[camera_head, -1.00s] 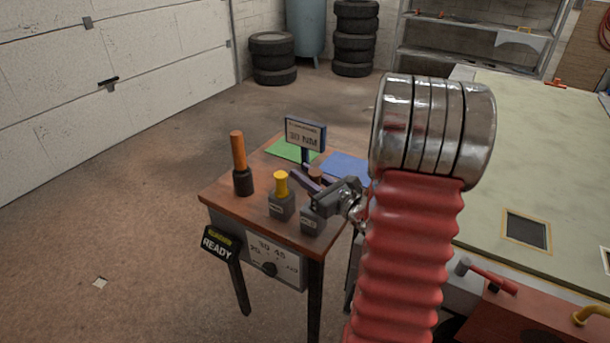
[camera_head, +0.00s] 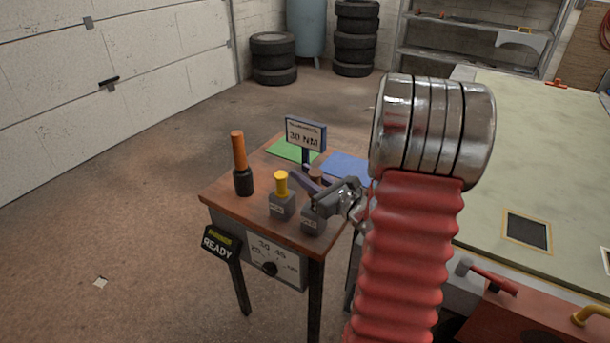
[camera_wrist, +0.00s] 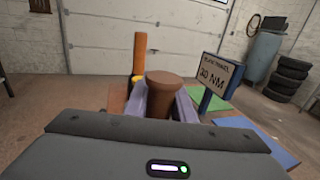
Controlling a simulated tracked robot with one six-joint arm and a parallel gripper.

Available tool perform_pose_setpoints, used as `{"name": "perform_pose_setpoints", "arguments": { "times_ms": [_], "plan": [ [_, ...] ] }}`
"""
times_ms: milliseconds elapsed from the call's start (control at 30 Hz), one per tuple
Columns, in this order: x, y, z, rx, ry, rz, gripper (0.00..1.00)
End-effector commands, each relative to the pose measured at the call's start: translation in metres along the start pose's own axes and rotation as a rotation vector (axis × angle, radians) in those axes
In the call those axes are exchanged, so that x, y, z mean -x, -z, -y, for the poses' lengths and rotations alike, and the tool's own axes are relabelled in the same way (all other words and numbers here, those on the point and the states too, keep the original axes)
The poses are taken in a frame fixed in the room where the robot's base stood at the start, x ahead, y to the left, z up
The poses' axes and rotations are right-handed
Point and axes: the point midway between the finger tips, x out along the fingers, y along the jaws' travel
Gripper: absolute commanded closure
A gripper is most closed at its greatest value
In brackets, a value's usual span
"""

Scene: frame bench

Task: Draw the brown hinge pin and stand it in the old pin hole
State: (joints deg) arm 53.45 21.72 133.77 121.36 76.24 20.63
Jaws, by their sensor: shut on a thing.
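The brown hinge pin (camera_wrist: 164,92) stands upright between the two purple fingers of my gripper (camera_wrist: 163,103) in the wrist view, and the fingers are shut on it. In the head view the top of the brown pin (camera_head: 316,174) shows between the fingers of my gripper (camera_head: 314,183), above the bench. Its lower end is hidden, so I cannot tell whether it sits in a hole. A grey block (camera_head: 313,222) with a small label stands just below my gripper, its top mostly hidden. Another grey block (camera_head: 281,208) to its left holds a yellow pin (camera_head: 281,184).
A pale green panel (camera_head: 540,150) lies at right. The floor at left is mostly clear.

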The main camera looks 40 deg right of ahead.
Motion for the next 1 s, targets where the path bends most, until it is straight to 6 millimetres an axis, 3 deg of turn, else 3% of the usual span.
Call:
{"name": "perform_pose_setpoints", "arguments": {
  "times_ms": [1000],
  "plan": [
    [0.0, 0.017, 0.0, 0.0, 0.0, 0.001, 1.0]
  ]
}}
